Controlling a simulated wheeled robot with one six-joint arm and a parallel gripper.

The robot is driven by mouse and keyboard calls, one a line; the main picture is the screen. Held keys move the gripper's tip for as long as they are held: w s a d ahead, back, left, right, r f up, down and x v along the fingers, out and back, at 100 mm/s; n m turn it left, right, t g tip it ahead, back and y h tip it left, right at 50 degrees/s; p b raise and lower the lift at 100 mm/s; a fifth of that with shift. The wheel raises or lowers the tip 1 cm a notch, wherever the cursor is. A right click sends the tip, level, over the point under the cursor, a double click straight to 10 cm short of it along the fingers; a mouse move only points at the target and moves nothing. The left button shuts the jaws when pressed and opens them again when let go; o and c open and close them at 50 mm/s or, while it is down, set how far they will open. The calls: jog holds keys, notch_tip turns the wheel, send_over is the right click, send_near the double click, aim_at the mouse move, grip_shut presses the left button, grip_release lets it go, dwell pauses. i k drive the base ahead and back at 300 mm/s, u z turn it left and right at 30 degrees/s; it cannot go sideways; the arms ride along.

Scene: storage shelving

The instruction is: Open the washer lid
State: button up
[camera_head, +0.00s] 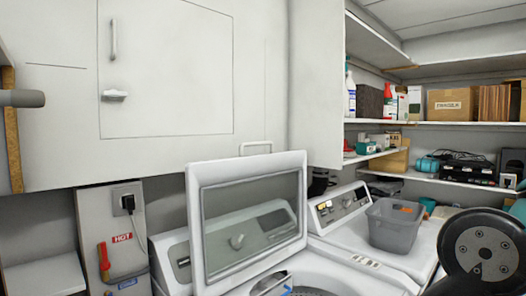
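The washer lid (297,228) is a white frame around a clear pane. It stands raised and tilted up in the lower middle of the head view. Through the pane the control panel with a round knob (237,241) shows. The white washer top (360,263) lies to the right of the lid, and part of a dark round opening shows at the bottom edge. A dark round arm joint, likely mine, is at the lower right.
A grey plastic bin (394,226) stands on the white machine top at the right. White cabinets (175,70) hang above the washer. Loaded shelves (460,123) fill the right wall. A wall outlet with a black plug (128,204) and a red valve handle (104,258) are at the left.

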aim_at(201, 176)
jog(key=k, duration=0.65)
jog(key=u, duration=0.9)
jog(key=i, duration=0.55)
jog(key=z, duration=0.75)
jog(key=i, duration=0.55)
jog(key=z, duration=0.05)
